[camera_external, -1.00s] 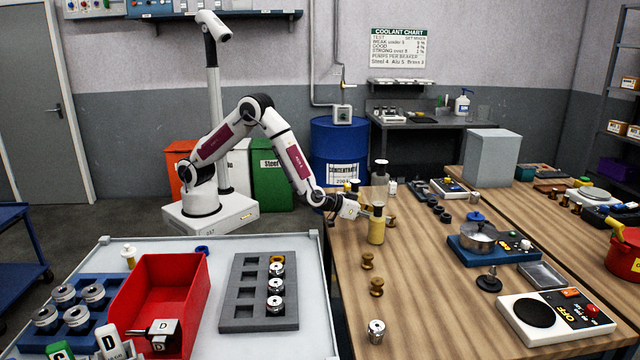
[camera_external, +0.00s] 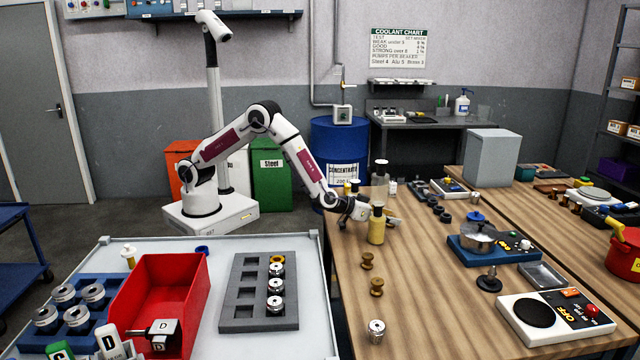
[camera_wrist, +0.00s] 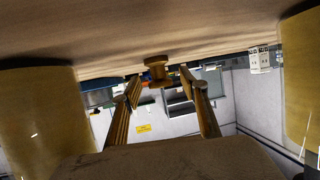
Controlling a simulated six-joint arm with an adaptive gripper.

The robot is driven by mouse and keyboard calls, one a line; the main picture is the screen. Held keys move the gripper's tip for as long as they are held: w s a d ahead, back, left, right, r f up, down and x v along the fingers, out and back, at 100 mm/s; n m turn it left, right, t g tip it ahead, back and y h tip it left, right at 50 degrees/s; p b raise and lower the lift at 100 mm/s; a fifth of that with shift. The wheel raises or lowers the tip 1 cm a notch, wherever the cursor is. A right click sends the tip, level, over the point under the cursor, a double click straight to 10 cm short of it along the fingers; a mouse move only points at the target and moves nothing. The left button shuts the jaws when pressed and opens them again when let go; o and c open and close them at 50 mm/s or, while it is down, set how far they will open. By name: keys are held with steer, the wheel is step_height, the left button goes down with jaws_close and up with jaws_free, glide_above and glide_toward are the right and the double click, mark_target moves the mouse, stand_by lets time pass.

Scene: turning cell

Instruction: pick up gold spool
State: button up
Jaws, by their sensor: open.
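A gold spool (camera_wrist: 157,70) shows in the wrist view between and just beyond the two open fingertips of my gripper (camera_wrist: 160,78). The picture is upside down, with the wooden table at the top. I see no contact between fingers and spool. In the external view my gripper (camera_external: 390,218) is low over the table, reaching right behind a tan bottle, so that spool cannot be made out there. Two other gold spools, one at the back (camera_external: 367,260) and one nearer the camera (camera_external: 376,287), stand on the wooden table in front of my gripper.
A tan bottle with a dark cap (camera_external: 376,229) stands in front of my fingers. Large tan cylinders (camera_wrist: 40,120) flank my gripper in the wrist view. A silver part (camera_external: 376,331) stands at the near table edge. The middle of the wooden table is clear.

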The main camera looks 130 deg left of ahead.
steer(key=shift+w+a+f, duration=0.2)
steer(key=shift+w+a, duration=0.05)
steer(key=shift+a, duration=0.2)
steer(key=c, duration=1.2)
